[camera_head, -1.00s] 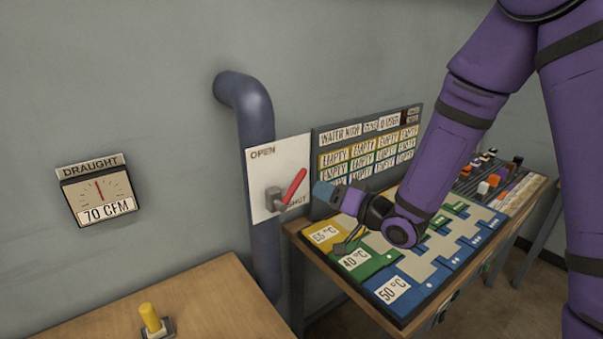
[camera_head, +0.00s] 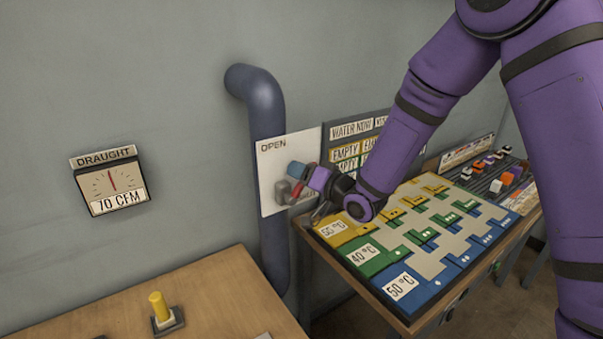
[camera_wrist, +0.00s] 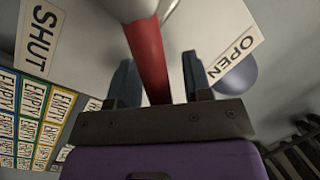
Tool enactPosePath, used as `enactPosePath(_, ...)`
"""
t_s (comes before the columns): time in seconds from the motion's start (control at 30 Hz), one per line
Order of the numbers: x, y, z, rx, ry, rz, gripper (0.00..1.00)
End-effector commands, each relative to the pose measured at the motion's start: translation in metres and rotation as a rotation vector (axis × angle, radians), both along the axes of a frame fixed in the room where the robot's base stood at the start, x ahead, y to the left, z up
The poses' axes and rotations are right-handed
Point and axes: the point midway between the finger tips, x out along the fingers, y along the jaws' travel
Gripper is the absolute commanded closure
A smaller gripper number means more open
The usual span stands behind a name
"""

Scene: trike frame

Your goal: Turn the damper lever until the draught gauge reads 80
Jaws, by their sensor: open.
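The draught gauge (camera_head: 111,182) hangs on the wall at the left and its card reads 70 CFM, with a red needle pointing nearly straight up. The damper lever has a red handle (camera_wrist: 147,55) on a grey pivot block (camera_head: 283,191), mounted on a white plate (camera_head: 273,160) marked OPEN at the top. In the wrist view the handle lies between the two dark fingers of my gripper (camera_wrist: 160,82), with gaps visible on both sides. My gripper (camera_head: 296,178) is open around the handle. In the head view it hides much of the handle and the SHUT label, which shows in the wrist view.
A blue pipe (camera_head: 270,130) runs down behind the plate. A bench with yellow, green and blue temperature rows (camera_head: 400,245) stands below my arm. A wooden table (camera_head: 215,300) at the front left carries a yellow knob (camera_head: 159,306). A board of labelled cards (camera_head: 345,155) is beside the plate.

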Motion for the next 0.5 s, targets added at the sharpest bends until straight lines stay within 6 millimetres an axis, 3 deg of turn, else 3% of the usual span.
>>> enactPosePath(0.23, 0.0005, 0.0005, 0.0001, 0.0, 0.0, 0.0, 0.55)
enactPosePath(0.43, 0.0005, 0.0004, 0.0002, 0.0, 0.0, 0.0, 0.98)
enactPosePath(0.5, 0.0004, 0.0004, 0.0002, 0.001, -0.001, -0.001, 1.0)
